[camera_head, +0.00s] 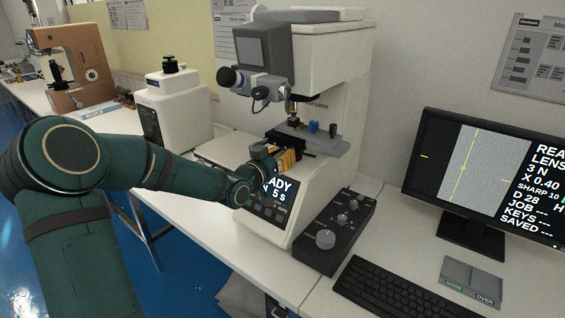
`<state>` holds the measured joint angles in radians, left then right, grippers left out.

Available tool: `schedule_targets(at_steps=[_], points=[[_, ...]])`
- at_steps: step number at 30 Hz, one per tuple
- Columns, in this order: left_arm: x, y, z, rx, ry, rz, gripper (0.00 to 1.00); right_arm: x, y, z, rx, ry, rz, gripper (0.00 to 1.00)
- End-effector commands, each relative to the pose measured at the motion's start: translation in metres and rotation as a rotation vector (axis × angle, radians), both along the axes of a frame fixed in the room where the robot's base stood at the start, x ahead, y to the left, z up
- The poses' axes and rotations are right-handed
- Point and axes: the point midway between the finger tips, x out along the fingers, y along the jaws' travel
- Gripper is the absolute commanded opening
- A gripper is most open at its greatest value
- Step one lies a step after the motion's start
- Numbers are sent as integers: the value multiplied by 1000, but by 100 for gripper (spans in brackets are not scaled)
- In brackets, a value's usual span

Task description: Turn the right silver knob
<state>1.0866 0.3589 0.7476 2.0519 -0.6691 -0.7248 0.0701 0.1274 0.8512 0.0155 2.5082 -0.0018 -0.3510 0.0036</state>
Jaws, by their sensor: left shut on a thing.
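The white hardness tester (335,85) stands on the bench, with a grey stage (313,138) under its objective. My left gripper (290,160), with orange fingers, comes in from the left and is at the front of this stage, just above the tester's display (270,200). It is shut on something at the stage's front. What lies between the fingers is hidden; no silver knob shows clearly there. Blue and dark knobs (314,127) show on the stage's right part. My right gripper is not in view.
A black control box (335,240) with several grey knobs stands right of the tester's base. A keyboard (395,290), a monitor (480,180) and a two-part GOOD/OVER tray (472,278) are further right. A second white machine (175,105) and a brown one (75,60) stand at left.

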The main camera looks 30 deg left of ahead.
Motion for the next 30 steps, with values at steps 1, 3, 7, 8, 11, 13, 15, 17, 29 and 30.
schedule_targets(at_steps=[1, 3, 7, 8, 11, 13, 15, 17, 29, 30], points=[[1, 0, 3, 31, -14, 2, 0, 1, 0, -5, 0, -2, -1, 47], [1, 0, 4, 62, -18, 1, 0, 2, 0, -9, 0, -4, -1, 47], [1, 0, 4, 106, -20, 2, 0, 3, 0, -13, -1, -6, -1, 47], [1, 0, 4, 113, -21, 1, 0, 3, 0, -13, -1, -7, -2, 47], [1, 0, 5, 130, -21, 1, 0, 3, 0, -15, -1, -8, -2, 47], [1, 0, 5, 138, -22, 2, 0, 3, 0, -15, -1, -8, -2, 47], [1, 0, 5, 142, -22, 2, 0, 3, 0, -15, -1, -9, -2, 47], [1, 0, 5, 143, -22, 2, 0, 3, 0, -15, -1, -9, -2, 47], [1, 0, 5, 141, -21, 2, 56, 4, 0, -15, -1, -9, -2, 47], [1, 0, 4, 141, -19, 1, 56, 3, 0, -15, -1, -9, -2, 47]])
